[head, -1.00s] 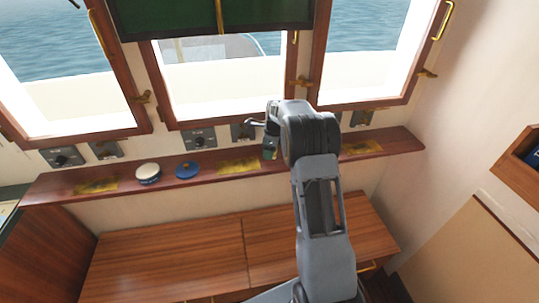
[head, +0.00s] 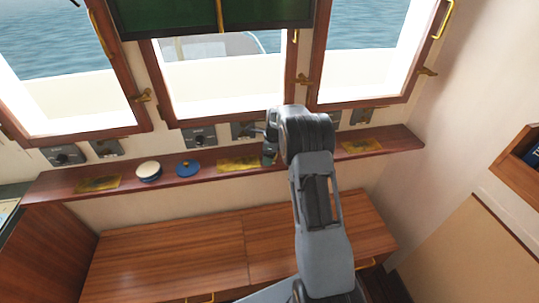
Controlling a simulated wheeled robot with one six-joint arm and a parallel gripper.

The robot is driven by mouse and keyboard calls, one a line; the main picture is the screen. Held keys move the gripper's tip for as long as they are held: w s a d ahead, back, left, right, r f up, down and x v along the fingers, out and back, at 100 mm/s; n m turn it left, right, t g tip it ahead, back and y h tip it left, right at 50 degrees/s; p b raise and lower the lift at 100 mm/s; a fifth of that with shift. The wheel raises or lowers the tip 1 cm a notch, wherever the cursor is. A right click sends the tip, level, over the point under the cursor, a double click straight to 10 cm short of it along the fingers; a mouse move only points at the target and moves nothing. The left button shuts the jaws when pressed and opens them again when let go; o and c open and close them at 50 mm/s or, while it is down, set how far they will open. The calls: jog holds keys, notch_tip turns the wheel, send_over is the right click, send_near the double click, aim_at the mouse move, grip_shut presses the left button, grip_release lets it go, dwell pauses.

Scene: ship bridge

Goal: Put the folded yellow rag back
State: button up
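Three flat yellow patches lie along the narrow wooden shelf below the windows: a left one (head: 98,184), a middle one (head: 238,164) and a right one (head: 362,147). I cannot tell which, if any, is the folded yellow rag. My arm reaches up to the shelf, its dark end joint just right of the middle patch. My gripper (head: 270,130) is at most a small dark part at the left of that joint. Its fingers and anything between them cannot be made out. A small dark greenish thing (head: 269,156) shows just below it, at the shelf.
On the shelf (head: 211,177) stand a round cream-topped tin (head: 149,171) and a blue round thing (head: 188,168). Grey switch panels line the wall behind. A wooden cabinet top (head: 170,257) below is clear. A wooden wall box (head: 520,170) is at right.

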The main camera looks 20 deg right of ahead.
jog(key=shift+o, duration=0.6)
jog(key=shift+r, duration=0.1)
jog(key=shift+r, duration=0.2)
jog(key=s+a+r+n+b, duration=0.1)
jog(key=s+r+n, duration=0.15)
jog(key=r, duration=0.55)
jog(key=s+a+r+n, duration=0.1)
jog(key=s+r+n, duration=0.15)
jog(key=r, duration=0.55)
jog(key=s+a+n+t, duration=0.1)
jog(key=s+a+n, duration=0.2)
jog(key=s+n, duration=0.3)
jog(key=s+a+n+t+h, duration=0.1)
jog(key=s+a+n, duration=0.2)
jog(key=s+n, duration=0.4)
jog(key=s+a+n+t, duration=0.1)
jog(key=s+a+n, duration=0.2)
jog(key=s, duration=0.9)
jog(key=n, duration=0.3)
jog(key=shift+s+a+r+n, duration=0.15)
jog(key=shift+s+a+n, duration=0.1)
jog(key=shift+a+n, duration=0.15)
